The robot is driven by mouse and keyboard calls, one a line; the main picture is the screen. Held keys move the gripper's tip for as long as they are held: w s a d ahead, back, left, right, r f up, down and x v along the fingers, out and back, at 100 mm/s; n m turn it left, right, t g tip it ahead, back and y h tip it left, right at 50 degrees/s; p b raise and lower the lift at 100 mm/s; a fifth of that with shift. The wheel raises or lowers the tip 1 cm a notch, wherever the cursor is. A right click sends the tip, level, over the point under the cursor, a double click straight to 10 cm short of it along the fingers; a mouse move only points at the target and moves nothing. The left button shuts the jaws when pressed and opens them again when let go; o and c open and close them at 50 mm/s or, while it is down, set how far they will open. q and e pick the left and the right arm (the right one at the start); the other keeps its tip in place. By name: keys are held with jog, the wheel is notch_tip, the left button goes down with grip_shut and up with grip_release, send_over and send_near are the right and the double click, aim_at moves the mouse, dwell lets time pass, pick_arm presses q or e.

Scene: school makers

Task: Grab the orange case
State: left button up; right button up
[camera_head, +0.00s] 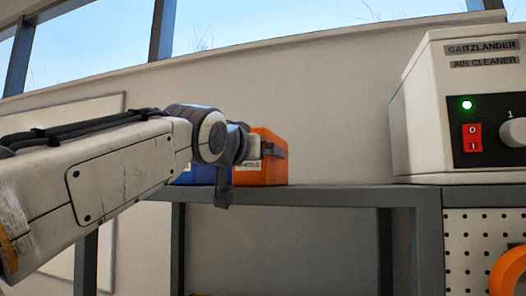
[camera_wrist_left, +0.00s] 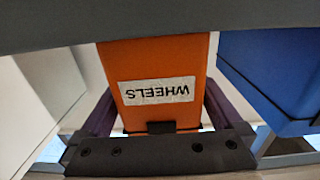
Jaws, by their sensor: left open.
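The orange case (camera_head: 272,172) stands on the grey shelf (camera_head: 330,194), partly hidden behind my left wrist in the head view. In the left wrist view the orange case (camera_wrist_left: 150,62) shows upside down with a white "WHEELS" label. My left gripper (camera_wrist_left: 160,112) is open, with one dark finger on each side of the case. I cannot tell whether the fingers touch it. In the head view the left gripper (camera_head: 243,150) is at the case's left side, its fingers mostly hidden. My right gripper is not in view.
A blue case (camera_wrist_left: 275,75) is close beside the orange one, behind my arm in the head view (camera_head: 197,175). An air cleaner (camera_head: 455,105) stands to the right on the shelf. The shelf between the case and the cleaner is clear. An orange tape roll (camera_head: 507,272) hangs at lower right.

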pick_arm(q)
jog(key=shift+w+d+r, duration=0.2)
jog(key=shift+w, duration=0.35)
jog(key=shift+w+f, duration=0.15)
jog(key=shift+w, duration=0.1)
grip_shut()
jog(key=shift+s, duration=0.1)
jog(key=shift+r, duration=0.2)
